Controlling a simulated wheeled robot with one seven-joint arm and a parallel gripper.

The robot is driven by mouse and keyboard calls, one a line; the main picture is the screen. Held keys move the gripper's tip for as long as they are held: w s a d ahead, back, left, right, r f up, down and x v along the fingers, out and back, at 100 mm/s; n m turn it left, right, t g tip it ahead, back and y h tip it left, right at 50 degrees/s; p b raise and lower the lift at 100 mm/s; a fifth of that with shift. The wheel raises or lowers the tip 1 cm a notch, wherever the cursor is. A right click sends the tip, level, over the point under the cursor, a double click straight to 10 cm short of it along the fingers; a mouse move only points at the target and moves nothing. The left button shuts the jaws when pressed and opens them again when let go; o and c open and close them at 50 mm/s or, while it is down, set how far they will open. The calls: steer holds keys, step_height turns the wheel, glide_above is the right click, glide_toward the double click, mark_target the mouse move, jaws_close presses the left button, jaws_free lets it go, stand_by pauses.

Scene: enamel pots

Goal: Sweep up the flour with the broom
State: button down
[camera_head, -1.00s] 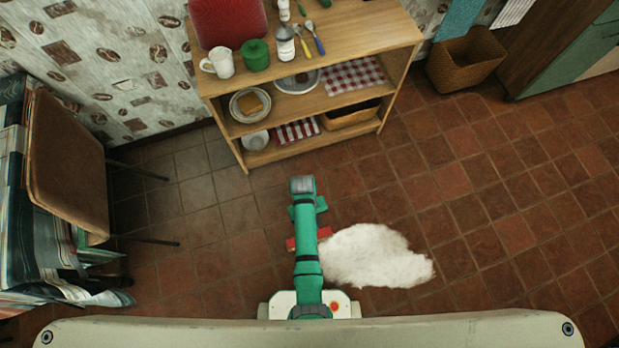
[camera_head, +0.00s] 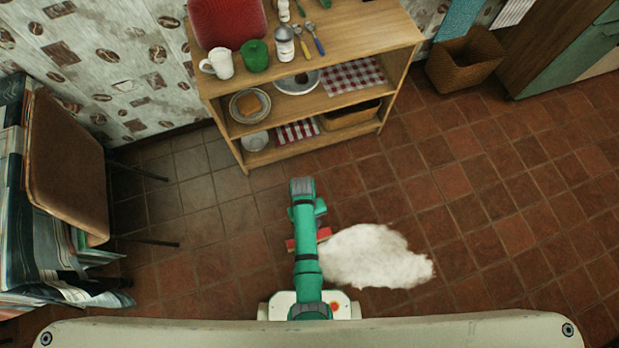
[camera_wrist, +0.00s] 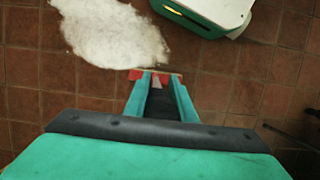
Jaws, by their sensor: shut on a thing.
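The white flour (camera_head: 374,256) lies in one wide patch on the tiled floor, right of my arm in the head view. It also shows at the top left of the wrist view (camera_wrist: 112,32). The broom shows as a red part (camera_head: 324,234) beside the flour's left edge, mostly hidden under my arm. In the wrist view the red broom (camera_wrist: 136,75) is at the fingertips of my gripper (camera_wrist: 158,80), which is shut on it. The flour is just up and left of the broom there. The rest of the broom is hidden.
A wooden shelf (camera_head: 232,125) with crockery stands ahead. A brown chair (camera_head: 66,165) is at the left. A wicker basket (camera_head: 466,65) stands at the back right. The tiled floor right of the flour is clear.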

steer(key=shift+s+a, duration=0.1)
steer(key=shift+f, duration=0.2)
steer(key=shift+s+f, duration=0.1)
